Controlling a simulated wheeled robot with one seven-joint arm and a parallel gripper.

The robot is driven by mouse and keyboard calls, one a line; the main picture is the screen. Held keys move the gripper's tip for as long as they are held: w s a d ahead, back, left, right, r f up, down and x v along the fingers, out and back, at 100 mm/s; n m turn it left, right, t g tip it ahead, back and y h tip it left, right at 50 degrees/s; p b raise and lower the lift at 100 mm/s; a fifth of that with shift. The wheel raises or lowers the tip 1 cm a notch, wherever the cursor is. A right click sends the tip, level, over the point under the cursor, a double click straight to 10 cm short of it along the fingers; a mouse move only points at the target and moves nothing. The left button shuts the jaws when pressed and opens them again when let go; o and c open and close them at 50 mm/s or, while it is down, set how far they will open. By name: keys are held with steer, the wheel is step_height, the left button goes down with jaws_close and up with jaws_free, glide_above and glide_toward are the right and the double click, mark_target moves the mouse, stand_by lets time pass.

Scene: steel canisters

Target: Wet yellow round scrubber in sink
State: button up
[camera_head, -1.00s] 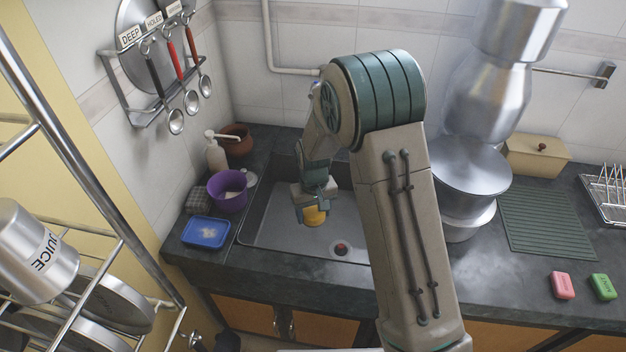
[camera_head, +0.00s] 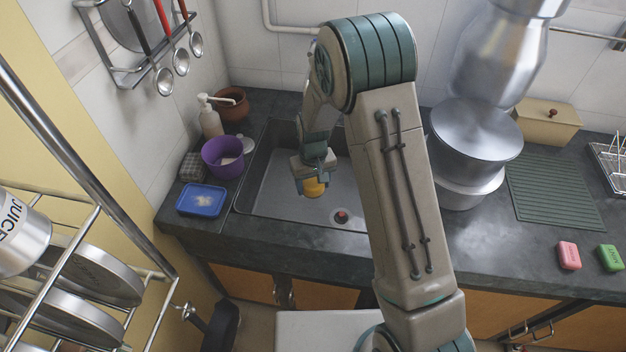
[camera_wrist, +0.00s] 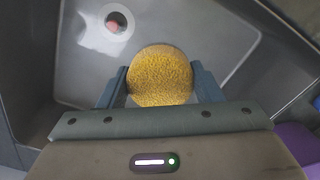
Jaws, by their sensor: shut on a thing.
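The yellow round scrubber (camera_wrist: 160,76) is held between the two fingers of my gripper (camera_wrist: 161,88) in the wrist view. In the head view my gripper (camera_head: 314,182) is over the sink (camera_head: 270,195), with the scrubber (camera_head: 314,188) below its fingers. The sink is a grey basin with a drain (camera_head: 341,216) near its front, also visible in the wrist view (camera_wrist: 115,22). The scrubber is above the basin floor; I cannot tell its exact height. No water is visible on it. The tap is not visible; my arm covers part of the sink.
Left of the sink are a blue tray (camera_head: 202,200), a purple bowl (camera_head: 222,157), a soap dispenser (camera_head: 210,122) and a brown pot (camera_head: 231,104). A large metal pot (camera_head: 474,135) stands right of my arm. A green drying mat (camera_head: 553,192) and soap bars (camera_head: 569,256) lie farther right.

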mark_target(313, 182)
step_height(313, 182, down, 10)
steer(key=b, duration=0.7)
steer(key=shift+r, duration=0.15)
stand_by(0.4)
steer(key=shift+r+p, duration=3.8)
steer(key=shift+r, duration=2.85)
steer(key=shift+r+p, duration=1.15)
steer(key=shift+r, duration=0.9)
